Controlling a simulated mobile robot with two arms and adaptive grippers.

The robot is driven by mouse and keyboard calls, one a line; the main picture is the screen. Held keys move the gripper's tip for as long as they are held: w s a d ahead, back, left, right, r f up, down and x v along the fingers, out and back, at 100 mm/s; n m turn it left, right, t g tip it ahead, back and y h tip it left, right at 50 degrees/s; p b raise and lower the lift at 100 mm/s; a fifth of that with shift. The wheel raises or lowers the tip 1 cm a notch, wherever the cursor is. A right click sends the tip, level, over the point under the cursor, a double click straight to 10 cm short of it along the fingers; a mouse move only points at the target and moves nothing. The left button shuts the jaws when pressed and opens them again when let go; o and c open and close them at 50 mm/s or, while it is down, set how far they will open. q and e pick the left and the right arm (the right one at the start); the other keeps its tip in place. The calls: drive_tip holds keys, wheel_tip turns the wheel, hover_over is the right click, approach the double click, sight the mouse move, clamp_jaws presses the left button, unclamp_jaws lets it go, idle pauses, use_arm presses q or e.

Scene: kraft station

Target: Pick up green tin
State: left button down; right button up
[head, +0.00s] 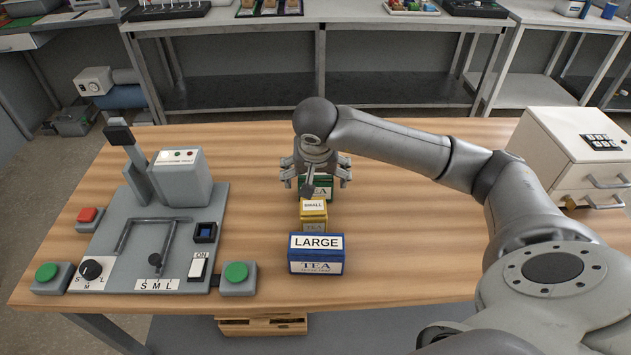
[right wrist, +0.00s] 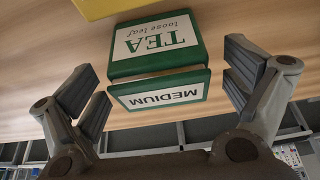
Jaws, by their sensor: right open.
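The green tin (head: 318,193) stands on the wooden table behind the yellow tin, partly hidden by my right gripper (head: 316,177) above it. In the right wrist view the green tin (right wrist: 157,60) shows upside down, with a TEA label and a MEDIUM label on its lid. My right gripper (right wrist: 165,95) is open, with its fingers apart on either side of the tin's lid. My left gripper is not in view.
A yellow SMALL tin (head: 313,213) and a blue LARGE tin (head: 316,254) stand in a row in front of the green tin. A grey machine with buttons (head: 190,185) fills the left of the table. A white drawer unit (head: 555,150) stands at the right.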

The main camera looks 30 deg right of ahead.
drive_tip(key=shift+x, duration=1.45)
drive_tip(key=shift+r, duration=0.1)
drive_tip(key=c, duration=1.2)
drive_tip(key=shift+w+r, duration=0.1)
drive_tip(key=shift+r, duration=0.05)
drive_tip(key=shift+r+b, duration=0.3)
drive_tip(key=shift+r, duration=0.3)
drive_tip(key=v, duration=0.2)
drive_tip(key=b+v, duration=0.1)
drive_tip(key=v, duration=0.2)
drive_tip(key=s+a+v, duration=0.1)
drive_tip(key=v, duration=0.2)
drive_tip(key=shift+f+b, duration=0.2)
drive_tip(key=shift+b, duration=0.2)
drive_tip(key=shift+s+a+r+p, duration=0.1)
drive_tip(key=shift+s+a+r, duration=0.75)
drive_tip(key=shift+s, duration=0.45)
drive_tip(key=shift+s+a+r+p, duration=0.15)
drive_tip(key=shift+s+a+r, duration=0.5)
drive_tip(key=shift+s+a, duration=0.55)
drive_tip(key=shift+s+a+r+p, duration=0.1)
drive_tip(key=shift+s+a+r, duration=0.65)
drive_tip(key=shift+s, duration=0.7)
